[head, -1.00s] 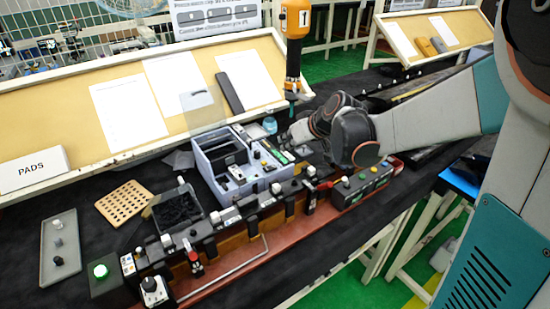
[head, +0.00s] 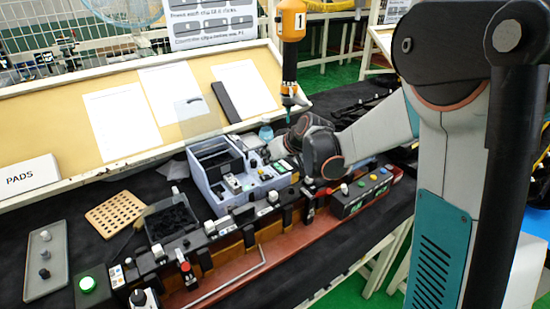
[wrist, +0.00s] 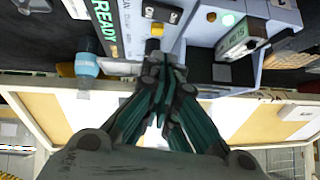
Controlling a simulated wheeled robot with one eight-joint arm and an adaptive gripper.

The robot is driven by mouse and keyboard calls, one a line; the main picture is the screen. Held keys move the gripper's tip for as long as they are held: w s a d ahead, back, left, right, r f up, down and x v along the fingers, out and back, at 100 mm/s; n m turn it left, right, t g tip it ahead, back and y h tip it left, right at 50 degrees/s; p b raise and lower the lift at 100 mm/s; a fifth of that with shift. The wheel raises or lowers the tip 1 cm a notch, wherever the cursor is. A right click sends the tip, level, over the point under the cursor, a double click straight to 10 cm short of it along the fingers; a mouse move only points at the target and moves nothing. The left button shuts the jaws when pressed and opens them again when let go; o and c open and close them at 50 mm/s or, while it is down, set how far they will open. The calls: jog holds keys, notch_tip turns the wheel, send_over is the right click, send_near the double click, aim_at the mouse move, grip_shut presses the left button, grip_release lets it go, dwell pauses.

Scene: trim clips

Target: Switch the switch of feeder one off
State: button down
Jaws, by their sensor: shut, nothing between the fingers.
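A pale blue-grey feeder box (head: 205,187) stands on the bench in the head view, with small controls on its right part. My gripper (wrist: 160,66) is shut and empty, its dark green fingers pointing at the box's control side in the wrist view. No label marks feeder one legibly, and the switch's position is unclear. In the head view my wrist hides the fingertips.
A green READY sign (wrist: 105,22) and a blue-capped bottle (wrist: 86,68) are left of my fingers in the wrist view. An orange hanging tool (head: 291,50) comes down close behind my wrist. A red-brown rail (head: 290,245) with clips and buttons runs along the front.

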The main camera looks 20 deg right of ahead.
aim_at(266, 178)
jog(key=f, duration=0.1)
jog(key=f+b, duration=0.1)
jog(key=f, duration=0.2)
jog(key=shift+a, duration=0.35)
jog(key=shift+s+a+f+h+b, duration=0.1)
jog(key=shift+a+f+h+b, duration=0.1)
jog(key=shift+f+h+b, duration=0.15)
jog(key=shift+d, duration=0.15)
jog(key=shift+w+d+r, duration=0.1)
jog(key=shift+w+d, duration=0.15)
jog(key=shift+d, duration=0.45)
jog(key=shift+r, duration=0.15)
